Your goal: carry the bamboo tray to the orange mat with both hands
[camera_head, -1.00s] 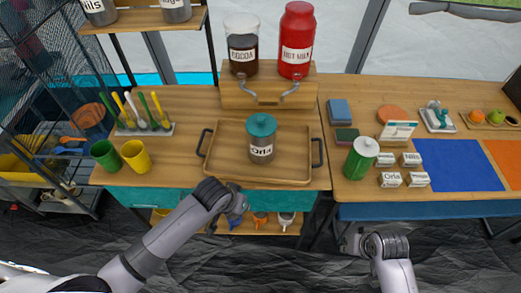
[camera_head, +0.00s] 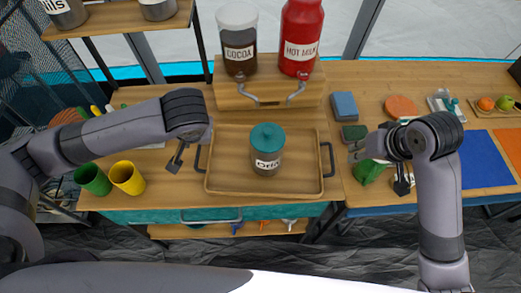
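The bamboo tray (camera_head: 222,176) lies on the wooden counter, with a dark handle at each end. A teal-lidded jar labelled Orla (camera_head: 267,150) stands upright on it. My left gripper (camera_head: 178,157) is just left of the tray's left handle, apart from it; its fingers are partly hidden by the wrist. My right gripper (camera_head: 379,168) is open and empty, right of the tray's right handle and apart from it. The orange mat (camera_head: 510,145) is at the far right, cut by the picture's edge.
A blue mat (camera_head: 484,162) lies left of the orange mat. A wooden stand (camera_head: 235,98) with cocoa and hot milk dispensers is behind the tray. Green (camera_head: 92,180) and yellow (camera_head: 127,177) cups stand at left. Blue and green blocks (camera_head: 344,105) sit right of the tray.

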